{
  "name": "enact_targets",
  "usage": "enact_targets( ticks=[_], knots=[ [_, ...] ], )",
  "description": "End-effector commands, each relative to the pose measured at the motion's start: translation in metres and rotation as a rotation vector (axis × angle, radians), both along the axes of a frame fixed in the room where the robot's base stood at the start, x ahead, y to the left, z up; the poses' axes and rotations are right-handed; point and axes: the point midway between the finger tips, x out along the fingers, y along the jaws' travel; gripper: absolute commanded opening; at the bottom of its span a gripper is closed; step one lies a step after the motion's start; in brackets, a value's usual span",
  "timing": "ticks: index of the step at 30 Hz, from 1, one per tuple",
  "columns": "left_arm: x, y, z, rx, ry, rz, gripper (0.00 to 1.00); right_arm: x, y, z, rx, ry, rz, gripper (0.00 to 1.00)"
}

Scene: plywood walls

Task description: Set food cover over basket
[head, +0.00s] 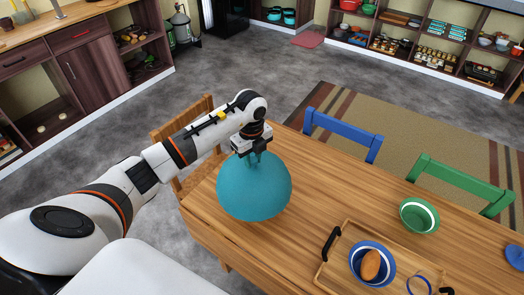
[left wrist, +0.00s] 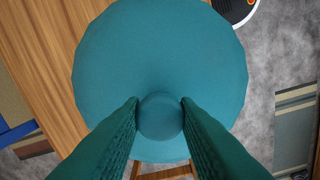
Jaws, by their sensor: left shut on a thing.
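The food cover (head: 254,190) is a teal dome with a knob on top. My left gripper (head: 256,153) is shut on that knob. In the left wrist view, the two fingertips (left wrist: 160,117) press the round knob from both sides, with the dome (left wrist: 160,55) below. The dome is over the left end of the table; I cannot tell whether it touches the top. The basket is not clear to me; a blue bowl (head: 388,250) holding a brown bread-like item (head: 371,265) stands in a wooden tray (head: 322,272) at the right. My right gripper is not in view.
The wooden table (head: 300,210) has bare room between dome and tray. A green bowl (head: 419,215) stands behind the tray. A wooden chair (head: 165,135), a blue chair (head: 343,133) and a green chair (head: 460,183) stand around the table. The blue bowl at right edge (head: 515,256) is partly cut off.

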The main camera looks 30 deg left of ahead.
Motion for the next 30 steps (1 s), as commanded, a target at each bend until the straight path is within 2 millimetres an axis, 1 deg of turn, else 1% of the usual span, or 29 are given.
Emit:
enact_targets(
  ticks=[1, 5, 9, 12, 18, 21, 30],
  knots=[
    [-0.002, 0.002, 0.000, 0.000, 0.003, 0.012, 0.00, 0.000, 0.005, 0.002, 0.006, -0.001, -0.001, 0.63],
    [-0.003, 0.004, -0.003, 0.003, 0.003, 0.026, 0.00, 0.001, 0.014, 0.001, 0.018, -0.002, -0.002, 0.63],
    [-0.003, 0.004, -0.011, 0.002, 0.003, 0.025, 0.00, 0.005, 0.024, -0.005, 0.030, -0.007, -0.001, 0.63],
    [-0.003, 0.004, -0.018, 0.001, 0.004, 0.025, 0.00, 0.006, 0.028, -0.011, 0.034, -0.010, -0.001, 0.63],
    [-0.003, 0.004, -0.034, 0.001, 0.004, 0.024, 0.00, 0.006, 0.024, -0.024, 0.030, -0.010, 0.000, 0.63],
    [-0.002, 0.004, -0.039, 0.002, 0.003, 0.024, 0.00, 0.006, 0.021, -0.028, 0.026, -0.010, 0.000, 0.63],
    [-0.002, 0.004, -0.039, 0.003, 0.003, 0.023, 0.00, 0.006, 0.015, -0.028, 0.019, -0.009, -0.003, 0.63]
  ],
)
